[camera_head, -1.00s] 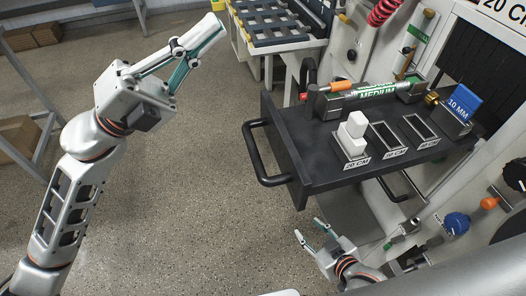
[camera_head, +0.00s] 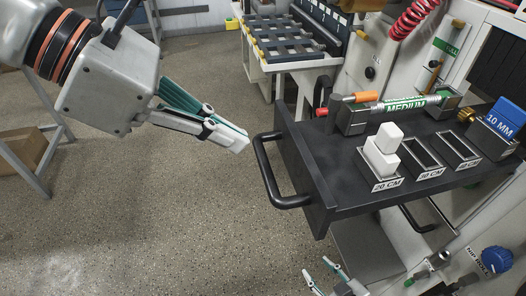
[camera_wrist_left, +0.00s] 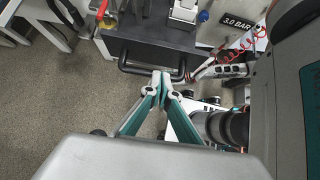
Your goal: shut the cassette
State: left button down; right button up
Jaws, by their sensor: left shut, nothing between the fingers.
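The cassette appears to be the dark drawer-like unit (camera_head: 300,165) at the right, with a black bar handle (camera_head: 268,180) on its front. My left gripper (camera_head: 243,142) is shut and empty, with its fingertips pointing at the handle from the left, close to its upper end. In the left wrist view the shut fingertips (camera_wrist_left: 160,76) overlap the handle bar (camera_wrist_left: 132,70) in the picture; I cannot tell whether they touch. My right gripper (camera_head: 317,268) is open and empty, low in the head view, below the unit and partly cut off.
On the unit's top are white blocks (camera_head: 381,155), several labelled slots (camera_head: 424,158), a green "MEDIUM" rod (camera_head: 405,105) and a blue "10 MM" block (camera_head: 503,120). A grid-topped bench (camera_head: 270,45) stands behind. The floor (camera_head: 190,220) left of the handle is clear.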

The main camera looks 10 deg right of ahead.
aim_at(295, 171)
pick_arm(q)
jog(key=x, duration=0.9)
jog(key=shift+s+d+f, duration=0.1)
jog(key=shift+d+f, duration=0.1)
jog(key=shift+f, duration=0.05)
pick_arm(e)
jog(key=shift+s+d+f, duration=0.15)
jog(key=shift+s+f, duration=0.15)
jog(key=shift+f, duration=0.05)
jog(key=shift+w+r, duration=0.15)
jog(key=shift+w, duration=0.1)
